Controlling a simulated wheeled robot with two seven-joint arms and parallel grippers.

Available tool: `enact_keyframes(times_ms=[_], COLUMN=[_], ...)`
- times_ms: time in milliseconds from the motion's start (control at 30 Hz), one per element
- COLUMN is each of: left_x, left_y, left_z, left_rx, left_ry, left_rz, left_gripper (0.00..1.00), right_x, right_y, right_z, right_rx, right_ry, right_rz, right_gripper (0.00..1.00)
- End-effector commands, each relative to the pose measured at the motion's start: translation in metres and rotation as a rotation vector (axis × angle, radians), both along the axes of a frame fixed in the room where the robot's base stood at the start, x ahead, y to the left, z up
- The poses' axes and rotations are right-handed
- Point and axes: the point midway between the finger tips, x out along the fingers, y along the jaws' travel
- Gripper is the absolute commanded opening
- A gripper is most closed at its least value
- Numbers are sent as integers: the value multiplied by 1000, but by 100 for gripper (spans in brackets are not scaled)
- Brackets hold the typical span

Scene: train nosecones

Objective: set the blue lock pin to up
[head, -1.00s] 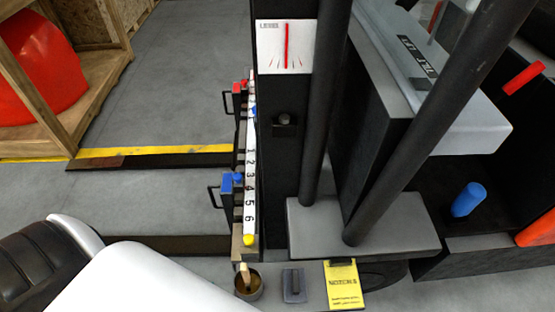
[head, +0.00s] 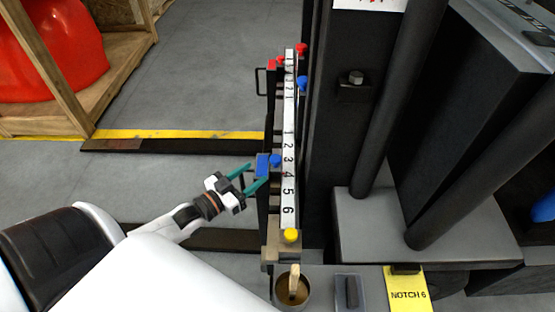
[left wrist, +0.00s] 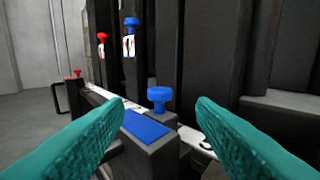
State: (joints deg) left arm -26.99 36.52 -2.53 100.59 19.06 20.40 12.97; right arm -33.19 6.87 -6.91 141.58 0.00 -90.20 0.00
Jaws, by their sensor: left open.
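The blue lock pin (head: 276,160) has a round blue head and stands on a dark block with a blue top plate (head: 262,165), beside the numbered white scale. In the left wrist view the lock pin (left wrist: 160,97) stands upright, its head a little above the block. My left gripper (head: 250,179) has teal fingers and is open, just left of the block. In the left wrist view its fingertips (left wrist: 164,104) lie on either side of the pin and appear apart from it. My right gripper is not in view.
A yellow knob (head: 291,235) is at the near end. Dark mast columns (head: 395,110) stand close on the right. Open floor (head: 200,70) lies left.

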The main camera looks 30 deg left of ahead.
Motion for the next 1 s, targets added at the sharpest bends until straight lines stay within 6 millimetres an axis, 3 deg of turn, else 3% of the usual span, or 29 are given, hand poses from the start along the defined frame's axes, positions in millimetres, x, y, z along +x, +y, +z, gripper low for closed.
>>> enact_keyframes(times_ms=[200,433,867,1000], left_x=[46,80,92,92], left_y=[-11,-19,-22,-22], left_z=[-1,-2,-1,-1], left_rx=[0,0,2,2], left_ry=[-4,0,3,3], left_rz=[1,1,1,1], left_gripper=[51,51,51,33], right_x=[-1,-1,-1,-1], right_y=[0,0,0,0], right_z=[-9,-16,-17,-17], right_rx=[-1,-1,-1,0], right_ry=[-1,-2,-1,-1], right_rz=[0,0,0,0], right_gripper=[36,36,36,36])
